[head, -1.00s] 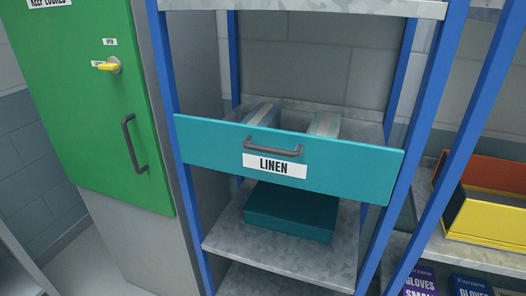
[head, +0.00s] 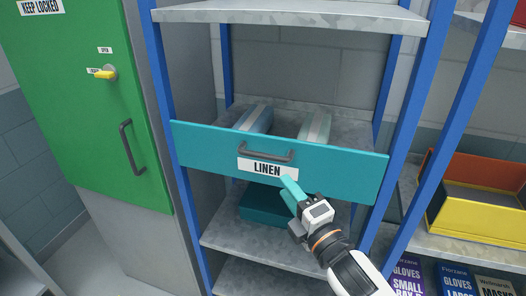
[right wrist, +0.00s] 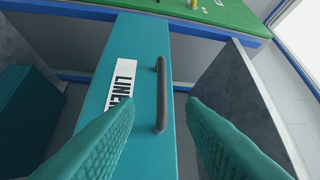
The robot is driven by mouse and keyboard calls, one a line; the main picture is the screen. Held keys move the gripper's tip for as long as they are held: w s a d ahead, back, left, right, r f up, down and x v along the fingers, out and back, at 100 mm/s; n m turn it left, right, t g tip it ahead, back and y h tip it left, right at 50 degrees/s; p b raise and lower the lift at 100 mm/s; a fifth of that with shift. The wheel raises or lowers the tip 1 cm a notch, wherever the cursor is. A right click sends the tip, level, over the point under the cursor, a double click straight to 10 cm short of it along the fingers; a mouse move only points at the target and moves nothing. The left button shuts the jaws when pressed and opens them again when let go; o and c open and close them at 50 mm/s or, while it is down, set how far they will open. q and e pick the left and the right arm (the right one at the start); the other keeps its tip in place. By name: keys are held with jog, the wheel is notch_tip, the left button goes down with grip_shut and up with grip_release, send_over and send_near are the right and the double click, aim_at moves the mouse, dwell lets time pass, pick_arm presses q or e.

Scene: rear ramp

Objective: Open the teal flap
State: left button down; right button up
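The teal flap (head: 335,163) is an upright panel across the front of a shelf bay, with a white LINEN label (head: 267,169) and a dark grey bar handle (head: 265,153). My right gripper (head: 289,188) is in front of the flap, just below and right of the handle in the head view. In the right wrist view its teal fingers (right wrist: 162,125) are wide apart with nothing between their tips. The handle (right wrist: 161,95) shows beyond them, within the gap between them. I cannot tell the exact distance. My left gripper is in neither current view.
Wrapped bundles (head: 254,118) lie behind the flap, and a dark teal box (head: 262,204) sits on the shelf below. Blue posts (head: 161,100) flank the bay. A green locker door (head: 75,95) is at left; a yellow bin (head: 480,226) and glove boxes (head: 455,278) are at right.

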aim_at(263, 156)
jog(key=p+x, duration=0.1)
jog(key=x, duration=0.5)
jog(key=p+x, duration=0.2)
jog(key=x, duration=0.4)
jog(key=shift+r, duration=0.2)
jog(key=shift+c, duration=0.4)
grip_shut()
